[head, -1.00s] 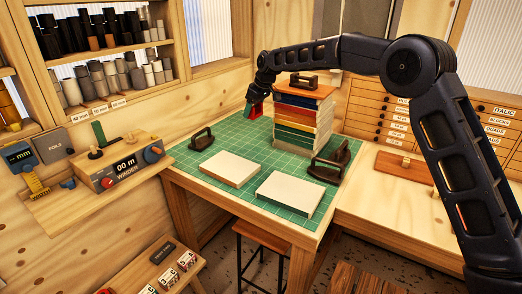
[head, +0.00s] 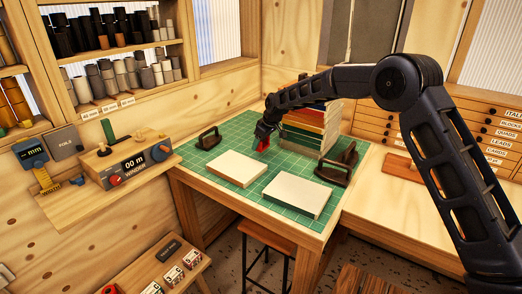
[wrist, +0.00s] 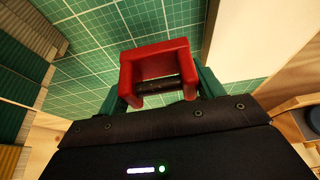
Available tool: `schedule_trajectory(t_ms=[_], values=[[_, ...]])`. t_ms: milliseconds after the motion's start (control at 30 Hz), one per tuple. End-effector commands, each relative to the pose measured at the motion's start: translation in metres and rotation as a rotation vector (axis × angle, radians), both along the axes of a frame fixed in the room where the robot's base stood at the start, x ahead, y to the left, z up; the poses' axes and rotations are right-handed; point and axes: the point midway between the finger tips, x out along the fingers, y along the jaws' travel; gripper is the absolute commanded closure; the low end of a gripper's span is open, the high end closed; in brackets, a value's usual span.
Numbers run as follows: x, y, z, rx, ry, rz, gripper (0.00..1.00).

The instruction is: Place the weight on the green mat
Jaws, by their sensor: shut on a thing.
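My gripper (head: 263,138) points down over the green mat (head: 222,158), left of the book stack. In the wrist view, the green fingers of my gripper (wrist: 162,88) are shut on a red weight (wrist: 155,50), a squared frame with a dark bar across it. The red weight also shows small in the head view (head: 262,146). Bare mat shows around it in the wrist view (wrist: 95,40). I cannot tell whether its underside touches the mat.
A tall book stack (head: 301,136) stands close at right. Two pale blocks, left (head: 237,169) and right (head: 297,194), lie in front. Dark handled weights stand on the mat at left (head: 208,139) and right (head: 338,167). The winder (head: 133,164) is left of the table.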

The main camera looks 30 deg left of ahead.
Motion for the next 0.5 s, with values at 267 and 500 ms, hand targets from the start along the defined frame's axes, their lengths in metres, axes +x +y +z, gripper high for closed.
schedule_trajectory(t_ms=[267,500], values=[[0.0,0.0,-0.033,-0.001,-0.001,-0.001,0.74],[0.0,0.0,-0.039,0.001,-0.001,0.0,0.74]])
